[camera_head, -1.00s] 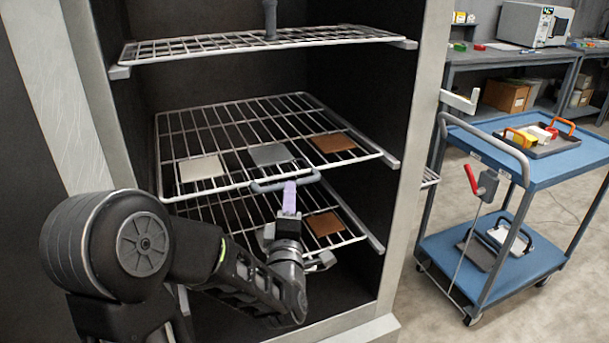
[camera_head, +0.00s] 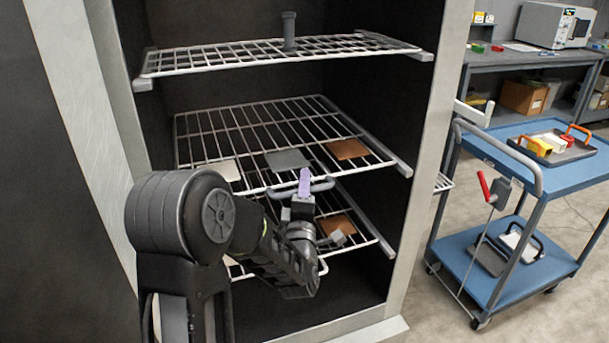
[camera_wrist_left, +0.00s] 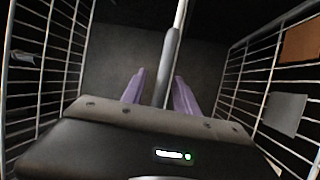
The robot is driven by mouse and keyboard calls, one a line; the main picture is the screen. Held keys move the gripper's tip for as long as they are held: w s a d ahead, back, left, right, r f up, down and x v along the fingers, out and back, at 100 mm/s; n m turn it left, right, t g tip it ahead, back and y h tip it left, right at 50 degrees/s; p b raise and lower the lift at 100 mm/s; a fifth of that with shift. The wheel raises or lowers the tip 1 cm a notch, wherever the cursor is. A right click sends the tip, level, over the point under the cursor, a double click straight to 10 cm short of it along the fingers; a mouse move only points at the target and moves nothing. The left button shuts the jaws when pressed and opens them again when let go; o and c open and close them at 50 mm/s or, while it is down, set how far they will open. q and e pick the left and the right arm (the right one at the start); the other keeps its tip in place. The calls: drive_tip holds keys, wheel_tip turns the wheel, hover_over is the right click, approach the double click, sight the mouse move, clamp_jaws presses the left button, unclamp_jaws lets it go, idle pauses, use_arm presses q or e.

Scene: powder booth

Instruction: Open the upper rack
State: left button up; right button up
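Three wire racks sit in the dark cabinet: a top one (camera_head: 200,61), a middle one (camera_head: 250,120) and a lower one (camera_head: 345,205). The middle rack has a grey bar handle (camera_head: 322,186) at its front edge. My left gripper (camera_head: 305,176) is at this handle. In the left wrist view, its purple fingers (camera_wrist_left: 158,78) stand apart on either side of the grey bar (camera_wrist_left: 169,60), with gaps visible, so it looks open around the handle. Part of the lower rack is hidden behind my left arm. My right gripper is out of view.
Pale, grey and brown plates (camera_head: 288,160) lie on the middle rack. A brown plate (camera_head: 337,226) lies on the lower rack. A grey post (camera_head: 289,30) stands at the top rack. A blue cart (camera_head: 520,165) stands right of the cabinet, with open floor around it.

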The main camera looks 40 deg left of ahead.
use_arm(q)
drive_tip(key=shift+w+a+r, duration=0.1)
drive_tip(key=shift+w+a, duration=0.3)
drive_tip(key=shift+w, duration=0.2)
drive_tip(key=c, duration=0.7)
drive_tip(key=shift+r, duration=0.1)
clamp_jaws()
